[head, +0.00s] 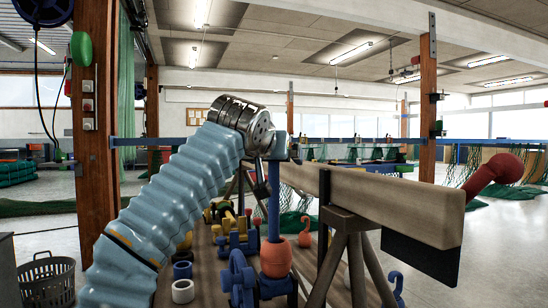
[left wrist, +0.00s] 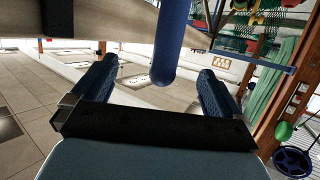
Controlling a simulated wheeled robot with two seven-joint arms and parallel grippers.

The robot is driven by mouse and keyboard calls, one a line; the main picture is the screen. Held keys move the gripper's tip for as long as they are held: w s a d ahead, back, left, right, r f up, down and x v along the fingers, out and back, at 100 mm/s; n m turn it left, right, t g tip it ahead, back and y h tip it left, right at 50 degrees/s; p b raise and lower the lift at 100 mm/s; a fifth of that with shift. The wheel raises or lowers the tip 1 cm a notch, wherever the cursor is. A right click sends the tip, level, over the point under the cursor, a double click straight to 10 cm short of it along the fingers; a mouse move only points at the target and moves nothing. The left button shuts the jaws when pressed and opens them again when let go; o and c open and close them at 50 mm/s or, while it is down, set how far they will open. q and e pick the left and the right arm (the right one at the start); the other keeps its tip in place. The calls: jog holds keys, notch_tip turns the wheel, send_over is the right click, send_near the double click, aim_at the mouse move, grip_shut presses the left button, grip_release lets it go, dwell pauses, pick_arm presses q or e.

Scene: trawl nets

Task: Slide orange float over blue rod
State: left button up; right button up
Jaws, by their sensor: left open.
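The blue rod (head: 274,205) stands upright in the head view. The orange float (head: 275,258) sits low at the rod's foot and appears to be around it, just above a blue base (head: 276,287). My left gripper (head: 272,162) is at the rod's upper end, well above the float, and looks empty. In the left wrist view the gripper's fingers (left wrist: 160,88) are spread apart, with the rounded end of the rod (left wrist: 167,62) between them. A gap shows on both sides. The float is not visible in that view. My right gripper is not in view.
A thick beige beam (head: 385,200) on dark trestle legs stands close to the right of the rod. Blue and yellow parts (head: 235,240), a white ring (head: 183,291) and an orange hook (head: 305,232) lie on the table around it. A wooden post (head: 95,130) stands at left.

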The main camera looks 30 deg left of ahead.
pick_arm(q)
jog(key=v, duration=1.3)
jog(key=shift+s+r, duration=0.2)
jog(key=shift+s, duration=0.15)
jog(key=shift+w+d+f, duration=0.1)
jog(key=shift+d, duration=0.05)
